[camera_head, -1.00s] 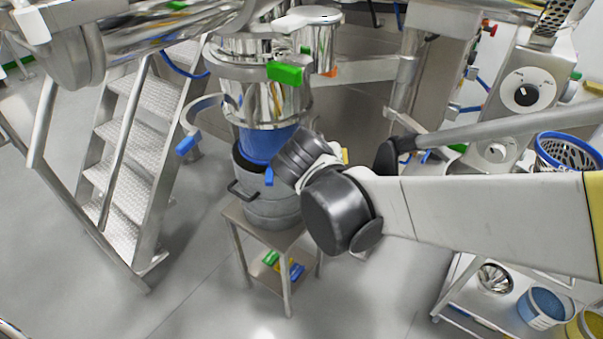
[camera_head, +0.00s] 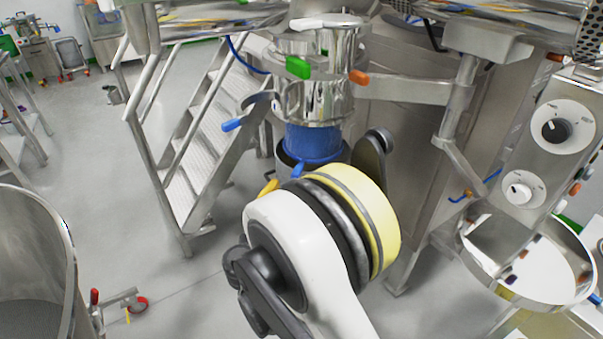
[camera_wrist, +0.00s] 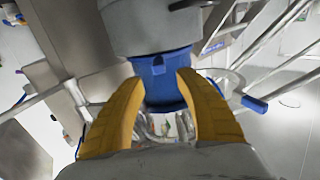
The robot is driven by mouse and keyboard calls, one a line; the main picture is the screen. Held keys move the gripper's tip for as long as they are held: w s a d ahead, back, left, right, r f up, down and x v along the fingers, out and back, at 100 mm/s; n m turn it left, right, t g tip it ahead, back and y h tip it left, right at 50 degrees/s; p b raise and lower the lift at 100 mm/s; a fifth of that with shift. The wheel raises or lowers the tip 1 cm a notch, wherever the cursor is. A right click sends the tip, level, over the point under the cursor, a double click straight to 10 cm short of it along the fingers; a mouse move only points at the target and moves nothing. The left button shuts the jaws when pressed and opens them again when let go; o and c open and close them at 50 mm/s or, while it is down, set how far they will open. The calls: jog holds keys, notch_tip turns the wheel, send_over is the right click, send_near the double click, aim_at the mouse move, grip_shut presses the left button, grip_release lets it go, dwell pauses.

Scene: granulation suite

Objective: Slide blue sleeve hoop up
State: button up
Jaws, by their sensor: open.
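The blue sleeve (camera_head: 312,143) hangs under the polished metal outlet (camera_head: 322,95), its lower end at the drum (camera_head: 284,163). A blue tab (camera_head: 299,170) shows at its lower edge, beside my arm. In the wrist view, which looks upside down, the blue hoop (camera_wrist: 162,62) with its tab lies against the grey drum (camera_wrist: 150,25). My gripper (camera_wrist: 158,80) is open, its two yellow fingers spread either side of the blue sleeve (camera_wrist: 163,95). I cannot tell if they touch it. In the head view my arm hides most of the gripper; only a yellow finger piece shows.
A blue-ended lever (camera_head: 240,118) sticks out left of the outlet, with green (camera_head: 298,67) and orange (camera_head: 358,77) clamp handles above. Steps (camera_head: 200,150) stand behind left. A control panel (camera_head: 550,135) is at right, and a large metal vessel (camera_head: 35,265) is at lower left.

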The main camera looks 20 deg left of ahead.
aim_at(294, 176)
jog(key=w+b, duration=0.2)
jog(key=w, duration=0.6)
jog(key=shift+d, duration=0.2)
